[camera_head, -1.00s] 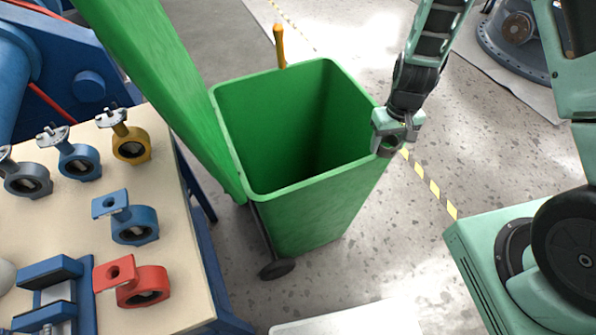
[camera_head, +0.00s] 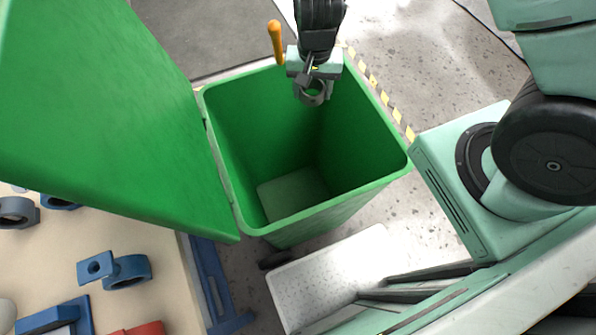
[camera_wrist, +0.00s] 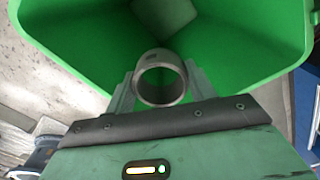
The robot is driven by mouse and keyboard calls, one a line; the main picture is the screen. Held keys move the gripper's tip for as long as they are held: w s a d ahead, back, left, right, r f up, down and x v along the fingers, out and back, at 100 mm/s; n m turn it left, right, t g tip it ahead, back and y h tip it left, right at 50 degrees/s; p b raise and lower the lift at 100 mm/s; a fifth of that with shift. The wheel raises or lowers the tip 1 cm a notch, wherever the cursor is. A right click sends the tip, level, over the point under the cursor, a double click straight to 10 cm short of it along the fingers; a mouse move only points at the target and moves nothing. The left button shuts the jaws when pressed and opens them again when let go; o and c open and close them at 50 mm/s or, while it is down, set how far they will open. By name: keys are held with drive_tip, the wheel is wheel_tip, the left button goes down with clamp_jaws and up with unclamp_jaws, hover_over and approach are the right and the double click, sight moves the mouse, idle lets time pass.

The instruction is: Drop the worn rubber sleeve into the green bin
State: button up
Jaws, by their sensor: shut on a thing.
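The green bin (camera_head: 345,205) stands with its lid (camera_head: 95,110) swung open to the left; its inside looks empty down to the floor of the bin. My gripper (camera_head: 312,88) is over the far part of the bin's opening. It is shut on the worn rubber sleeve (camera_head: 314,98), a short dark grey ring. In the wrist view the sleeve (camera_wrist: 160,78) sits between the two fingers with its round opening facing the camera, and the green bin walls (camera_wrist: 85,40) surround it below. The sleeve touches no bin wall that I can see.
An orange-yellow handle (camera_head: 276,42) stands just behind the bin's far left rim. A white plate (camera_head: 330,270) lies in front of the bin.

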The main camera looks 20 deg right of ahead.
drive_tip(key=shift+m, duration=0.4)
drive_tip(key=f+b, duration=0.1)
drive_tip(key=b, duration=0.1)
drive_tip(key=a+f+b, duration=0.1)
drive_tip(key=f, duration=0.1)
drive_tip(key=f+b, duration=0.2)
drive_tip(key=shift+s+a+b, duration=0.2)
drive_tip(key=shift+a+b, duration=0.05)
drive_tip(key=shift+b, duration=0.1)
drive_tip(key=o, duration=1.1)
drive_tip(key=shift+c, duration=0.2)
drive_tip(key=shift+r, duration=0.15)
wheel_tip(320, 180, up, 17)
drive_tip(key=p, duration=0.2)
drive_tip(key=shift+p, duration=0.35)
drive_tip(key=shift+r, duration=0.1)
